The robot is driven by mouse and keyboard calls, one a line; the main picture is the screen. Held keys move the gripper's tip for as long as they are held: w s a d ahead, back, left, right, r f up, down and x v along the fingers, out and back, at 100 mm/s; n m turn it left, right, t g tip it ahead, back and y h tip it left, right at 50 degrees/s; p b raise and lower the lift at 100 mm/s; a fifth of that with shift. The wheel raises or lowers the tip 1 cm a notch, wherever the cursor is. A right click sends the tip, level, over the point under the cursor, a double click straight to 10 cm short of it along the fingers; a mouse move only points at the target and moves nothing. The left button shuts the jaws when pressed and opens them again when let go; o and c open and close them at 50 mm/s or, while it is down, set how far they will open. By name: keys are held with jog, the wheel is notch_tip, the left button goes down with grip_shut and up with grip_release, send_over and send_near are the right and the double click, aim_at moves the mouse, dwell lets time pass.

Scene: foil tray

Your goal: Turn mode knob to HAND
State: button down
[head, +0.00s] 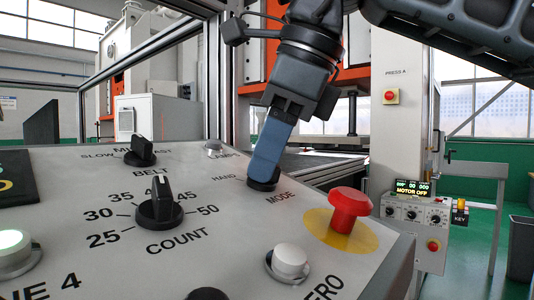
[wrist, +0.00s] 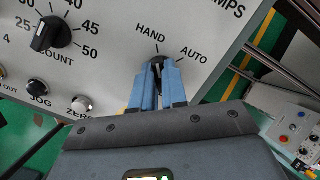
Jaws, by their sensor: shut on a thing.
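The mode knob (head: 263,186) is a small black knob on the sloping grey panel, above the word MODE. In the wrist view the knob (wrist: 157,61) sits below the HAND label (wrist: 151,30), with the AUTO label (wrist: 193,55) to its right. My gripper (head: 264,172) reaches down from above, and its blue fingers are shut on the knob. In the wrist view the fingers (wrist: 158,75) stand on either side of its dark grip. They hide much of the knob, and its pointer looks closer to HAND than AUTO, though its exact angle is unclear.
A red emergency button (head: 350,208) on a yellow disc stands right of the knob. The count knob (head: 160,209), belt knob (head: 140,150) and white zero button (head: 290,260) are on the same panel. A small control box (head: 418,222) stands beyond the panel's right edge.

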jog(key=c, duration=1.2)
grip_release()
jog(key=shift+o, duration=0.2)
jog(key=v, duration=0.7)
jog(key=shift+r+b, duration=0.35)
jog(key=shift+d, duration=0.15)
